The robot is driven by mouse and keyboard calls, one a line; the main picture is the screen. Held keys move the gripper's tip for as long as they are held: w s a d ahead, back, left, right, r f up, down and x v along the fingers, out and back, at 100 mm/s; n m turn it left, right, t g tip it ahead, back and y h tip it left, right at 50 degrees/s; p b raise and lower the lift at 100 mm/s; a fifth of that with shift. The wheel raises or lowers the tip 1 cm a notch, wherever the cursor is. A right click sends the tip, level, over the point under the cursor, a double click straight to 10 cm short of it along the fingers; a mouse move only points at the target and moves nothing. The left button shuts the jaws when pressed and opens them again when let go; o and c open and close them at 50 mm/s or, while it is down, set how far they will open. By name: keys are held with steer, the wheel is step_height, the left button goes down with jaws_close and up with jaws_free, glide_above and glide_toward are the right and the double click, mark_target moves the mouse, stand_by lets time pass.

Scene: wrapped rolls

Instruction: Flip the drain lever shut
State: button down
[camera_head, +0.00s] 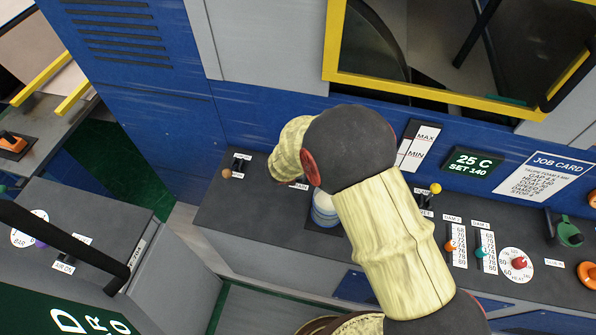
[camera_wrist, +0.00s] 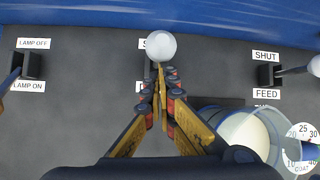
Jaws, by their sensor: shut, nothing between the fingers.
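The drain lever shows in the wrist view as a white ball knob (camera_wrist: 161,46) just past my fingertips. The knob covers much of a label starting with "S"; a lower label is mostly hidden by my fingers. The lever's stem and base are largely hidden, so its exact tilt is hard to tell. My gripper (camera_wrist: 160,78) is shut and empty, its tips right at the near side of the knob; I cannot tell whether they touch. In the head view my arm hides the lever and fingertips; only a label ending "AIN" (camera_head: 299,187) shows.
A lamp lever (camera_wrist: 30,66) stands left and a shut/feed lever (camera_wrist: 275,74) right. A pale blue-rimmed cup (camera_wrist: 245,135) is close to my fingers' right. Sliders (camera_head: 450,246), a dial (camera_head: 517,263) and a yellow-framed window (camera_head: 430,94) lie farther right. Bare panel lies left of my fingers.

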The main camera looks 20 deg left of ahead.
step_height(320, 180, up, 10)
steer(key=s+p, duration=0.2)
steer(key=p, duration=0.5)
steer(key=shift+s+f, duration=0.15)
steer(key=shift+a, duration=0.1)
